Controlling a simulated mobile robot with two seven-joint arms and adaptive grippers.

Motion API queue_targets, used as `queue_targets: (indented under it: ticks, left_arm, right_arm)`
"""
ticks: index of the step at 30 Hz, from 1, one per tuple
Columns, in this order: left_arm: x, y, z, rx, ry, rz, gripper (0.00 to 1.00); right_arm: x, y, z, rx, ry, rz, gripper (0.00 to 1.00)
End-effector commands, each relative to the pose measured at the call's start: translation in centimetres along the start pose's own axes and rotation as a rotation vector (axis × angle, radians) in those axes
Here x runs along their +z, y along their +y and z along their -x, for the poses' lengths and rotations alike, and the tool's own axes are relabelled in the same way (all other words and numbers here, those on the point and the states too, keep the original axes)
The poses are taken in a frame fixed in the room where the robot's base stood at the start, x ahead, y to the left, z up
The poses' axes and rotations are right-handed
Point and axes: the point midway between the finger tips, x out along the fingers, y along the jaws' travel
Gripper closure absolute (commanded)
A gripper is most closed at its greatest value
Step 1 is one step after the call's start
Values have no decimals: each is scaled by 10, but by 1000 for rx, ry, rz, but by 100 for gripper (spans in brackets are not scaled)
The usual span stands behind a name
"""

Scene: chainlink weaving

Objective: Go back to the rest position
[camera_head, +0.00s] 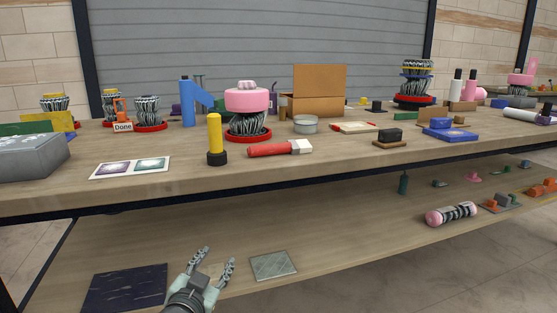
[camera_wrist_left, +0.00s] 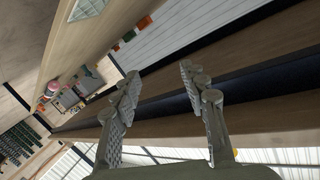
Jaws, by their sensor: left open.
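My left gripper (camera_head: 212,263) is in the lower middle of the head view, in front of the lower shelf (camera_head: 340,240). Its two fingers are spread, with nothing between them. In the left wrist view the same gripper (camera_wrist_left: 160,85) is open and empty, with wooden shelf boards and a dark beam behind it. My right gripper does not show in either view.
A dark slab (camera_head: 125,288) and a grey tile (camera_head: 273,265) lie on the lower shelf beside my left gripper. A pink and striped roll (camera_head: 451,214) lies farther right. Above, the tabletop (camera_head: 230,178) holds a yellow cylinder (camera_head: 214,135), a red tool (camera_head: 270,150) and a cardboard box (camera_head: 320,92).

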Motion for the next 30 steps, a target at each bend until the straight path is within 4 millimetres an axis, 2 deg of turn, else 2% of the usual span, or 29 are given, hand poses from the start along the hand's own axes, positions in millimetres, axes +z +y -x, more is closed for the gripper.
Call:
queue_targets:
  ticks: [1,3,5,6,8,9,12,15,18,21,24,30]
  left_arm:
    - [38,2,12,4,-103,24,56]
    - [88,4,32,9,-243,52,56]
    - [130,6,53,15,-361,74,56]
    - [156,9,69,20,-440,89,56]
    - [194,12,96,29,-557,109,56]
    - [217,15,116,35,-635,123,56]
    - [266,21,167,52,-814,151,56]
    - [302,27,215,69,-963,174,56]
    - [324,31,250,82,-1067,190,56]
    - [334,33,270,90,-1125,198,56]
    - [338,34,278,93,-1148,201,56]
    - [338,34,278,93,-1148,201,56]
  right_arm:
    - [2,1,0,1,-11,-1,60]
    - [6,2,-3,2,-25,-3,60]
    - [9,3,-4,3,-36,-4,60]
    - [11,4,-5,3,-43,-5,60]
    - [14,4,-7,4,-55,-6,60]
    - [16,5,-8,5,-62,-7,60]
    - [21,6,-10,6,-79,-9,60]
    - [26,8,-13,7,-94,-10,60]
    - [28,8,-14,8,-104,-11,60]
    - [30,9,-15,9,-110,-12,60]
    - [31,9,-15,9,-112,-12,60]
    - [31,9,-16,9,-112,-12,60]
